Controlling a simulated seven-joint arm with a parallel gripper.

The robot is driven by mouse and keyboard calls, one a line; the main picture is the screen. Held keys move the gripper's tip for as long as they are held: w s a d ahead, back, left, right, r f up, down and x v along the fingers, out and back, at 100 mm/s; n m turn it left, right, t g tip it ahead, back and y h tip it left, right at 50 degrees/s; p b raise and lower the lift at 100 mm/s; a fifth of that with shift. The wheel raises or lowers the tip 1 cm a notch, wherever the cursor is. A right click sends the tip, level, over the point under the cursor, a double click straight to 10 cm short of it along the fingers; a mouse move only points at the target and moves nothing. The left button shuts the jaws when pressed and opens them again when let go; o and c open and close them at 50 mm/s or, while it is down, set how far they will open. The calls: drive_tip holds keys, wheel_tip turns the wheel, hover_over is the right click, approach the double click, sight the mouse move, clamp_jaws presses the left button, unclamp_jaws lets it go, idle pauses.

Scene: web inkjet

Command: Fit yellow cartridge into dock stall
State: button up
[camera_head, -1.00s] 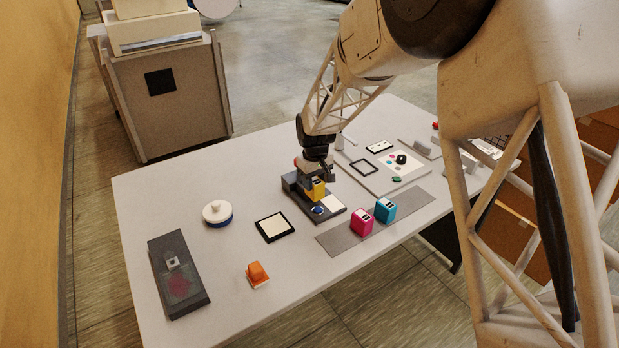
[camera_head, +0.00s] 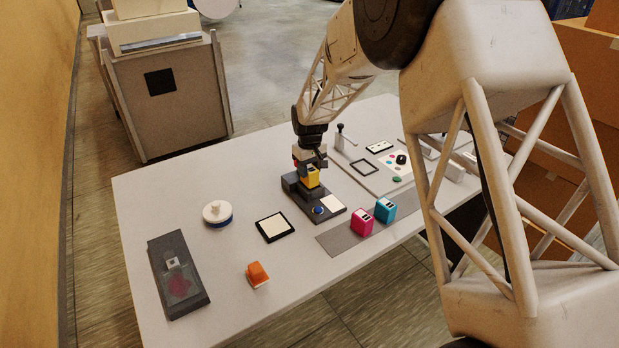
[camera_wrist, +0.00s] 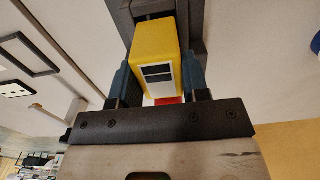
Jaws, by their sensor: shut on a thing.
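The yellow cartridge (camera_head: 311,178) is upright between the fingers of my gripper (camera_head: 311,166), at the back part of the dark dock (camera_head: 301,190). In the wrist view the yellow cartridge (camera_wrist: 155,42) shows its white face with two dark slots, and the fingers of my gripper (camera_wrist: 160,80) are shut on its sides. The dark dock (camera_wrist: 197,20) shows beyond it. The cartridge is over or in the stall; I cannot tell whether it is seated. The dock's front bears a blue button (camera_head: 318,210) and a white pad (camera_head: 331,203).
A magenta cartridge (camera_head: 362,221) and a cyan cartridge (camera_head: 385,209) stand on a grey strip (camera_head: 341,240) in front of the dock. A black-framed pad (camera_head: 274,227), a white-lidded round pot (camera_head: 217,213), an orange stamp (camera_head: 257,274) and a dark box (camera_head: 178,275) lie left. A board (camera_head: 372,177) lies right.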

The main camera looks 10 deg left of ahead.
sight(309, 177)
drive_tip(key=shift+f, duration=1.75)
drive_tip(key=o, duration=1)
drive_tip(key=shift+f, duration=0.1)
wheel_tip(309, 177, up, 12)
drive_tip(key=shift+r, duration=0.15)
